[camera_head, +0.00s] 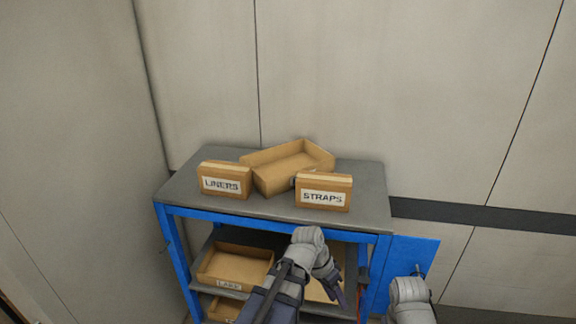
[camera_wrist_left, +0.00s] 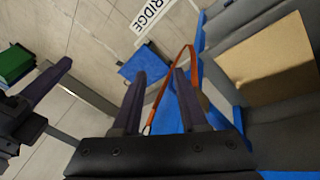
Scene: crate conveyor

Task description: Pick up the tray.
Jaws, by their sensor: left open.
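A tan open-topped tray (camera_head: 290,165) sits at an angle on the grey top of a blue-framed shelf unit (camera_head: 365,205). Its front is partly hidden by two boxes. Another tan tray (camera_head: 235,265) with a label stands on the shelf below. My left gripper (camera_head: 337,290) is in front of the lower shelf, pointing down, apart from both trays. In the left wrist view its two dark fingers (camera_wrist_left: 160,95) are apart with nothing gripped; an orange strap passes near them. My right arm is at the lower right; its fingers (camera_wrist_left: 52,78) show only in part at the wrist view's left.
A LINERS box (camera_head: 224,181) and a STRAPS box (camera_head: 323,193) stand at the front of the top. A tan flat surface (camera_wrist_left: 268,60) lies on a shelf in the wrist view. A blue panel (camera_head: 405,268) is at the unit's right. Walls close off the back and left.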

